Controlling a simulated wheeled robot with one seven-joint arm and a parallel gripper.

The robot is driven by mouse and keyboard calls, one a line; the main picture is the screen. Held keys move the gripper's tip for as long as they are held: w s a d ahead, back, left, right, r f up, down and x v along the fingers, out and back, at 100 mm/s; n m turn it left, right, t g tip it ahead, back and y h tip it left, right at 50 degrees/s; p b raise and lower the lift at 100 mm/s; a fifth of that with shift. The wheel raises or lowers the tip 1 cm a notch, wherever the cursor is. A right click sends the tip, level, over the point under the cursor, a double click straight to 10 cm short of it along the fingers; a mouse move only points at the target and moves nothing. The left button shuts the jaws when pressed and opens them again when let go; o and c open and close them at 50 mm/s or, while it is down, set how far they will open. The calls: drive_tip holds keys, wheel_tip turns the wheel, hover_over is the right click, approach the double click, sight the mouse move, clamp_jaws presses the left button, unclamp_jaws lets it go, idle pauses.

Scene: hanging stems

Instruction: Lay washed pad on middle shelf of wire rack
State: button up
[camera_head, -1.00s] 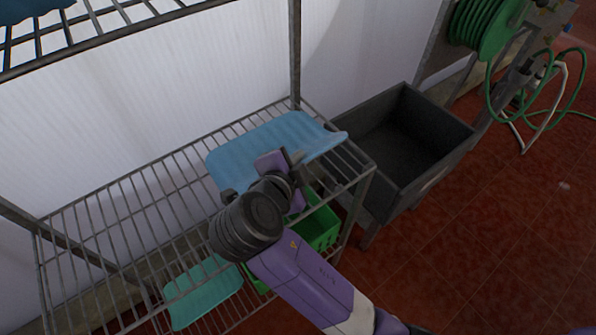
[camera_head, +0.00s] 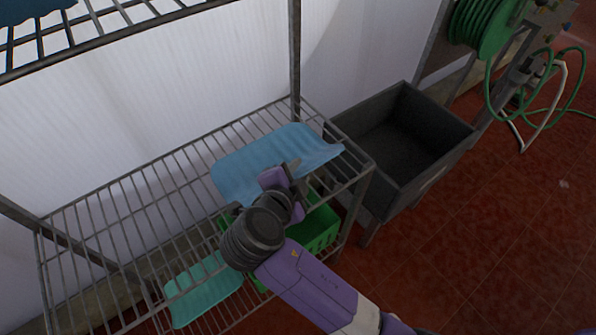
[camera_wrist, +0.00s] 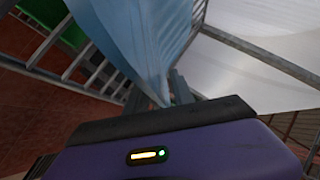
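A blue pad (camera_head: 265,155), wavy and slightly curled at its right edge, is over the right end of the wire rack's middle shelf (camera_head: 150,215). I cannot tell how much of it touches the wires. My gripper (camera_head: 286,176) is at the pad's front edge. In the wrist view the pad (camera_wrist: 135,40) runs down between the fingers of my gripper (camera_wrist: 162,95), which appear closed on its edge. The fingertips are partly hidden by the pad and the gripper body.
A teal pad (camera_head: 203,290) and a green basket (camera_head: 318,230) are on the level below. The upper shelf (camera_head: 100,35) is overhead at left. A grey sink (camera_head: 400,145) stands right of the rack, beyond a corner post (camera_head: 295,50). The middle shelf's left part is bare.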

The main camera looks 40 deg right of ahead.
drive_tip(key=b+v, duration=0.1)
drive_tip(key=v, duration=1.1)
idle(0.4)
